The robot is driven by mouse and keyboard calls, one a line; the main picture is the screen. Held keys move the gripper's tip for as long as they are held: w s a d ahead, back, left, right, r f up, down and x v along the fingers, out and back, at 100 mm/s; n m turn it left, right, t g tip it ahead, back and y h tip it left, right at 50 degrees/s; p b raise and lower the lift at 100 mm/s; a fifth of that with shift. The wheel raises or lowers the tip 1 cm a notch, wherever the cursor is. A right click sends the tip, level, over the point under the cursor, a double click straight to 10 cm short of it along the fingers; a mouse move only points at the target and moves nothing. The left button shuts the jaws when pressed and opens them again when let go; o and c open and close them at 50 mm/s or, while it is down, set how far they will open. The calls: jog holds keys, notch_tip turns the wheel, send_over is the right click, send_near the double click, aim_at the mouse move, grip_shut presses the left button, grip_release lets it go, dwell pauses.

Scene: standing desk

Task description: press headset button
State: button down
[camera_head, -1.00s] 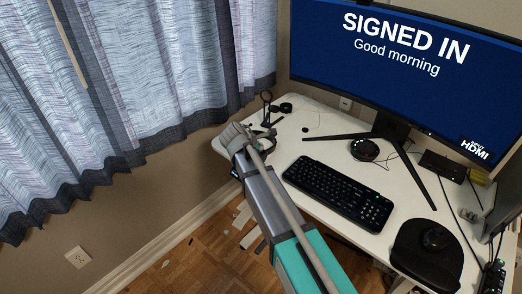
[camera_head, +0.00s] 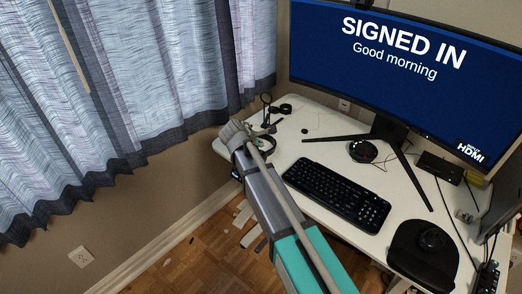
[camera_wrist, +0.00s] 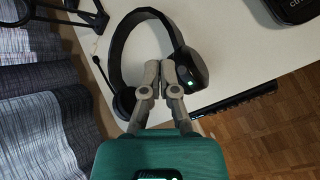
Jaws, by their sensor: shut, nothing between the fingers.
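A black headset (camera_wrist: 121,50) lies on the white desk in the wrist view, its headband arching at the upper left and its microphone boom pointing left. Its right earcup (camera_wrist: 191,72) bears a small lit green spot, the button or a light beside it (camera_wrist: 189,82). My gripper (camera_wrist: 162,66) is shut and empty, its fingertips at the inner edge of that earcup; whether they touch it I cannot tell. In the head view the headset (camera_head: 268,145) is partly hidden behind my arm, at the left end of the desk.
The keyboard (camera_head: 337,194) lies right of my arm, and a monitor (camera_head: 400,70) stands behind. A headset stand or clamp (camera_head: 266,103) is at the desk's back left. A mouse (camera_head: 432,238) rests on a dark pad. Curtains (camera_head: 130,90) hang at left.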

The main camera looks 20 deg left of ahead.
jog(key=shift+r+p, duration=2.1)
jog(key=shift+r, duration=0.3)
